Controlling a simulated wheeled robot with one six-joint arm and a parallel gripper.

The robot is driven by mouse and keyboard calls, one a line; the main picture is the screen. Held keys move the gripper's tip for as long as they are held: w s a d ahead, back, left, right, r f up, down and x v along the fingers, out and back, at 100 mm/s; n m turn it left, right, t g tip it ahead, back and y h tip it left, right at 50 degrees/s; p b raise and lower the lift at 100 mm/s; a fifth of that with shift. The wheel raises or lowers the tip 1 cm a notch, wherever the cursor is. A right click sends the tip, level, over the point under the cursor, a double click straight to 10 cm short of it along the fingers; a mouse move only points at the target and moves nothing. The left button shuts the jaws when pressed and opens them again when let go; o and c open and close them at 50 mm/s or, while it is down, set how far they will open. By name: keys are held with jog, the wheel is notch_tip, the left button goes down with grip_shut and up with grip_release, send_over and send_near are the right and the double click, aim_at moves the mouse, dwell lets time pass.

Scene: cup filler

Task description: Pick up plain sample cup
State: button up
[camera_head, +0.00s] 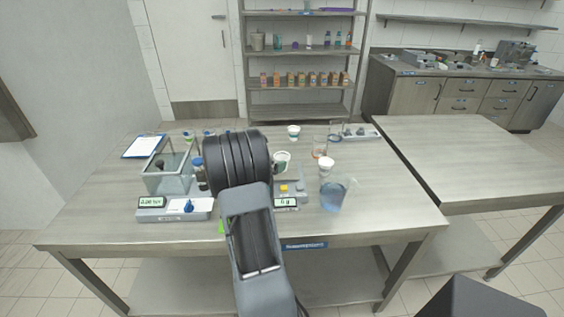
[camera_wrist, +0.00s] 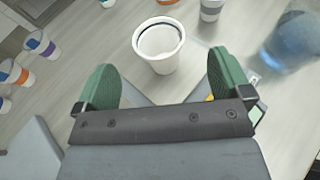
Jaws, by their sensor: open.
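A plain white cup (camera_wrist: 160,46) stands upright in the wrist view, with a dark ring inside its mouth and no coloured band visible on its side. What looks like the same cup (camera_head: 282,160) stands by the scale in the head view, just right of my dark arm. My gripper (camera_wrist: 162,66) is open, with green pads spread wide on either side of the cup's near part. The pads look apart from the cup, and nothing is held. In the head view my arm hides the gripper's fingers.
A beaker of blue liquid (camera_wrist: 292,42) stands to the right, also in the head view (camera_head: 333,195). A grey-banded cup (camera_wrist: 211,9) is beyond the plain cup. Banded cups (camera_wrist: 40,44) stand at left. A glass-sided balance (camera_head: 168,178) is left of my arm. The table's front left is clear.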

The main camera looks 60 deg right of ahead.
aim_at(281, 157)
jog(key=shift+p+x, duration=1)
jog(key=shift+x, duration=1.95)
jog(key=shift+r, duration=0.1)
jog(key=shift+c, duration=0.3)
jog(key=c, duration=0.9)
